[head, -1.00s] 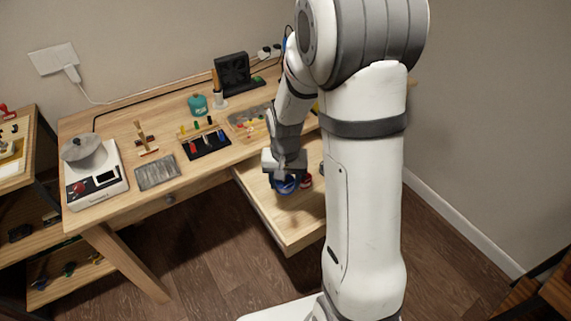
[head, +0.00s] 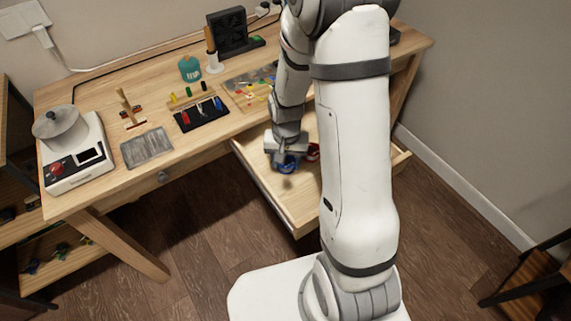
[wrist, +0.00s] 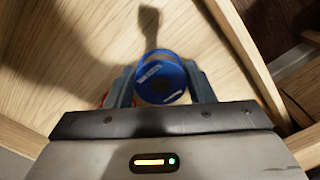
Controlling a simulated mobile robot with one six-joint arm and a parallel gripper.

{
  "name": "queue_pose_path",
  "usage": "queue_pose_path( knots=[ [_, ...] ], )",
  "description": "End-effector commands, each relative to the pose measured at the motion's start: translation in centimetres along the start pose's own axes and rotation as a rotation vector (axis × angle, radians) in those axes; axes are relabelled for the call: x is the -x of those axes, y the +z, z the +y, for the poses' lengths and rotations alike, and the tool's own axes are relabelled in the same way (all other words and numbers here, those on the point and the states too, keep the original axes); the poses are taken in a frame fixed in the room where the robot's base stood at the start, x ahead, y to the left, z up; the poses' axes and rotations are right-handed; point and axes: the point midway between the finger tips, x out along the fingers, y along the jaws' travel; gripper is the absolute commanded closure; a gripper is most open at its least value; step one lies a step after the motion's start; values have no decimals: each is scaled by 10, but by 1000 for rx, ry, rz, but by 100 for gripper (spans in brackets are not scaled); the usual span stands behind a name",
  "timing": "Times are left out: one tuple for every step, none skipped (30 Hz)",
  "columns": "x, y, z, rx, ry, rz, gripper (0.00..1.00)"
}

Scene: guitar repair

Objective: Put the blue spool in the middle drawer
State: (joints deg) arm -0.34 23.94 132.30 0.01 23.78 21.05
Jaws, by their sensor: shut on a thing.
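The blue spool (head: 287,164) is between the fingers of my gripper (head: 284,158), inside or just above the open drawer (head: 298,205) of the workbench. In the wrist view the blue spool (wrist: 162,78) shows its round labelled face, with a finger of my gripper (wrist: 162,88) on each side. The gripper is shut on it. The drawer's pale wooden floor (wrist: 55,60) lies below. I cannot tell whether the spool touches the floor.
A red spool (head: 313,152) lies in the drawer just right of the blue one. My arm hides the drawer's right part. The workbench top (head: 95,195) holds a black tray (head: 201,113), a grey mat (head: 146,147) and a white device (head: 72,160). The drawer's front left floor is clear.

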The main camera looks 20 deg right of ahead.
Motion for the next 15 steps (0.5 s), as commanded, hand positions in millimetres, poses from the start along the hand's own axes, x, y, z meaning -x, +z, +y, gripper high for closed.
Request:
queue_pose_path(
  knots=[
    [-10,1,0,1,1,-3,76],
    [-14,1,0,1,1,-4,76],
    [-18,1,0,1,1,-3,76],
    [-19,0,0,2,0,-1,76],
    [-20,0,-1,2,0,0,76],
    [-19,0,-1,2,0,1,76],
    [-19,0,-1,2,0,1,76],
    [-19,0,-1,2,0,1,76],
    [-19,0,-1,2,0,1,76],
    [-19,0,-1,2,0,1,76],
    [-19,0,-1,2,0,1,76],
    [-20,0,-1,2,0,1,76],
    [-22,0,-1,3,0,1,76],
    [-23,0,-1,3,0,1,76],
    [-24,0,-1,3,0,1,76]
  ],
)
